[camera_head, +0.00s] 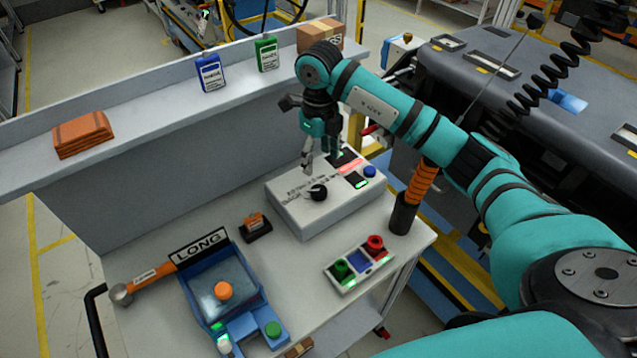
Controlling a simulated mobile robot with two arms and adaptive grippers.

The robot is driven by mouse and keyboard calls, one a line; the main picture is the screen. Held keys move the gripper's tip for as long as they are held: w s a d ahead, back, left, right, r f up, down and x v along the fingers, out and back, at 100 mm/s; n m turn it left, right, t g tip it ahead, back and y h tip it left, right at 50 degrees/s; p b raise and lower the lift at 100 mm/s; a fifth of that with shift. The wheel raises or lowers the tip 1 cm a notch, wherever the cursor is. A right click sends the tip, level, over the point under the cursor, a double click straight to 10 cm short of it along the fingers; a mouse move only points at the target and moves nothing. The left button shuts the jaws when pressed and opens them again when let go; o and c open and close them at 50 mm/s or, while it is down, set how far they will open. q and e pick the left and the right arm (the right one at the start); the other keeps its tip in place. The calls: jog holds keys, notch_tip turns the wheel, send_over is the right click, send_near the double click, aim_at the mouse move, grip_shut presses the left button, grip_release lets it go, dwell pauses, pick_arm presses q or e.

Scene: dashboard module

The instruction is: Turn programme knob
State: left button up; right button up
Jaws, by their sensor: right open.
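The white dashboard module (318,214) stands on the workbench. Its black programme knob (317,192) sticks up from the left part of its sloped top. A red-lit display (350,166), a small green-lit dark panel (356,180) and a blue button (369,172) are to the knob's right. My right gripper (319,158) points down just behind and above the knob, with its fingers apart and nothing between them. Whether a fingertip touches the module's top cannot be told. My left gripper is not in view.
A button box (358,264) with green and red buttons lies in front of the module. An orange-handled tool in a black holder (403,215) stands to its right. A blue tray (205,298) and hammer (142,282) are at left. A raised shelf (150,109) runs behind.

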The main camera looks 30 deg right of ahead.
aim_at(319, 189)
notch_tip(319, 189, down, 10)
jog(key=shift+r+p, duration=0.15)
jog(key=shift+p, duration=1.05)
jog(key=shift+w+f, duration=0.1)
jog(key=shift+f, duration=0.4)
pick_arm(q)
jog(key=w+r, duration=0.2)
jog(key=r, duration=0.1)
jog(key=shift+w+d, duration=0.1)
pick_arm(e)
jog(key=c, duration=1.1)
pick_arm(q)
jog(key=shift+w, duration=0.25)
pick_arm(e)
jog(key=shift+c, duration=0.2)
jog(key=shift+f, duration=0.1)
jog(key=m+b, duration=0.1)
jog(key=m, duration=0.2)
jog(key=shift+m, duration=0.4)
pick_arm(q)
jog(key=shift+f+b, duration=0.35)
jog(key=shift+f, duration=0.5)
pick_arm(e)
jog(key=shift+m, duration=1.9)
